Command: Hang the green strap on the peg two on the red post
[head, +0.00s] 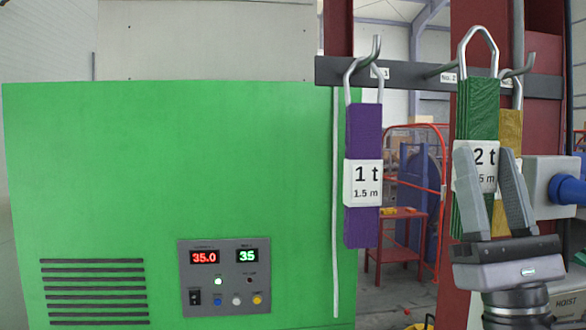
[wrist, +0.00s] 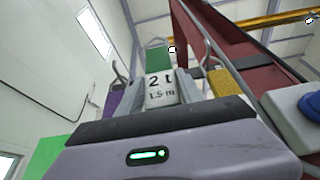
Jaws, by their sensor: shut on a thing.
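The green strap (head: 478,112) hangs upright with a white "2 t" label and a pointed metal loop (head: 478,48) on top. My gripper (head: 490,160) is shut on it at the label; the strap also shows in the wrist view (wrist: 157,57). Peg two (head: 440,70), above a "No. 2" tag, sticks out from a dark rail (head: 410,76) on the red post (head: 460,22). The metal loop is just right of the visible part of the peg. The peg's tip is not clearly visible, and I cannot tell whether the loop is around it.
A purple "1 t" strap (head: 362,130) hangs on the left peg. A yellow strap (head: 510,135), partly hidden behind the green one, hangs at the right peg (head: 520,68). A green cabinet (head: 150,170) with a control panel fills the left. A red trolley (head: 395,235) stands behind.

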